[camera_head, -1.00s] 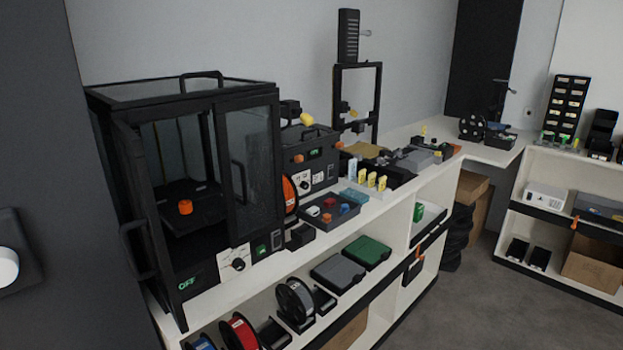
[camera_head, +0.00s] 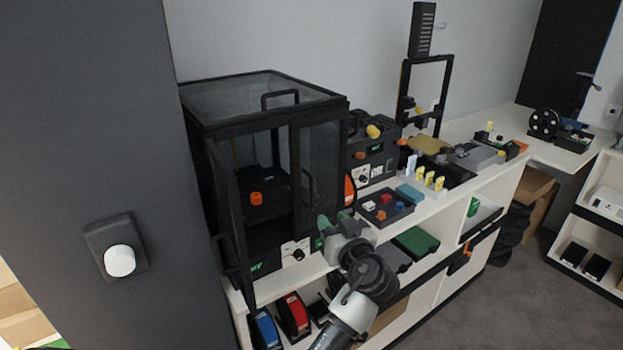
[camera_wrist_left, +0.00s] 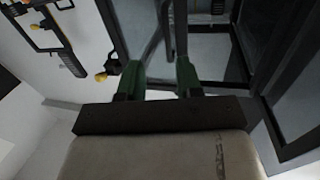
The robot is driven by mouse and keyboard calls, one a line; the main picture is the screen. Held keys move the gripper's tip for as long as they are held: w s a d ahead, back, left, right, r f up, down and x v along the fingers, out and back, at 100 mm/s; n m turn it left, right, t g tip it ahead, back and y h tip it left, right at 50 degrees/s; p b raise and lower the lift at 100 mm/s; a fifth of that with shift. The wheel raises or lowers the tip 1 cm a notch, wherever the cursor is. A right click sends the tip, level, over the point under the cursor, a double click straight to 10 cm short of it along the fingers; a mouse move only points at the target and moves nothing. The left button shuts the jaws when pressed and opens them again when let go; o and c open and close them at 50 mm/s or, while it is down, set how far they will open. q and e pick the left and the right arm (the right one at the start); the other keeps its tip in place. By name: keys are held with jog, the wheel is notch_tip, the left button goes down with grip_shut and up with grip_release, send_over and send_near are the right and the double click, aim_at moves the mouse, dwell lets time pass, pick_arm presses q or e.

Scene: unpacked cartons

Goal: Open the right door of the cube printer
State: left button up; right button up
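The black cube printer (camera_head: 262,92) stands at the left end of the white shelf unit. Its left door (camera_head: 232,225) stands open toward me. Its right door (camera_head: 322,160), a dark glazed panel, looks shut against the front. My left gripper (camera_head: 324,224), with green fingers, is low in front of the right door and partly hides its lower part. In the left wrist view the two green fingers (camera_wrist_left: 159,70) are apart. Dark bars, perhaps the door handle (camera_wrist_left: 165,35), show just beyond and between the fingertips; contact cannot be told. My right gripper is not in view.
An orange piece (camera_head: 256,198) sits inside the printer. Spools (camera_head: 293,313) lie on the shelf below. A grey wall panel with a white knob (camera_head: 120,260) is at left.

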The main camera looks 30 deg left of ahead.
aim_at(312, 192)
pick_arm(q)
jog(key=shift+n+y, duration=0.4)
jog(key=p+x, duration=0.1)
jog(key=x, duration=0.2)
jog(key=r+p+x, duration=0.1)
jog(key=p+x, duration=0.1)
jog(key=x, duration=0.1)
jog(key=r+p+x, duration=0.1)
jog(key=x, duration=0.2)
jog(key=shift+s+a, duration=0.2)
jog(key=shift+a, duration=0.2)
jog(key=shift+w+a+f+p, duration=0.2)
jog(key=shift+w+a+p, duration=0.2)
jog(key=shift+a, duration=0.15)
jog(key=shift+c, duration=0.4)
grip_shut()
